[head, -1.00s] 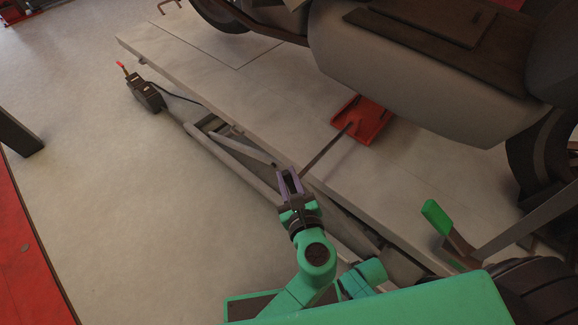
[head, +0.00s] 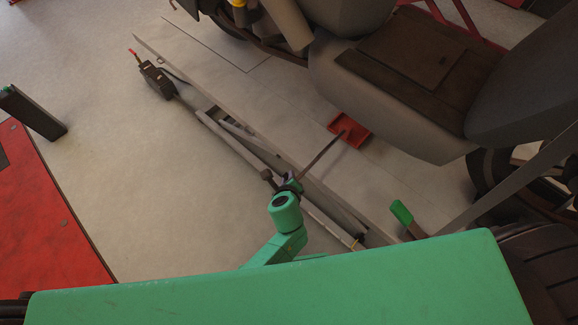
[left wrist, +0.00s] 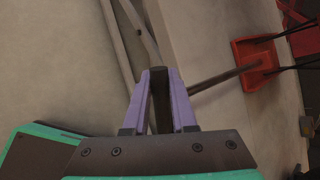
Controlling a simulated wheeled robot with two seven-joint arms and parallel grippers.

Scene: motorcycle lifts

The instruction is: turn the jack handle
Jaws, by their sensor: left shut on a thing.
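The red jack (head: 350,129) sits on the pale lift platform under the motorcycle. Its thin dark handle (head: 322,153) runs from the jack toward the lower left, past the platform's edge, to my left gripper (head: 290,184). In the left wrist view the jack (left wrist: 254,62) is at the upper right, with the handle's rod (left wrist: 218,79) passing behind the right finger. My left gripper (left wrist: 160,100) has purple fingers shut on the handle's dark end grip. In the head view a dark knobbed end sticks out left of the gripper. My right gripper is not in view.
The motorcycle (head: 400,110) stands over the jack. The lift platform's edge (head: 220,110) runs diagonally, with frame bars beside it. A black control box (head: 157,80) stands at its far end.

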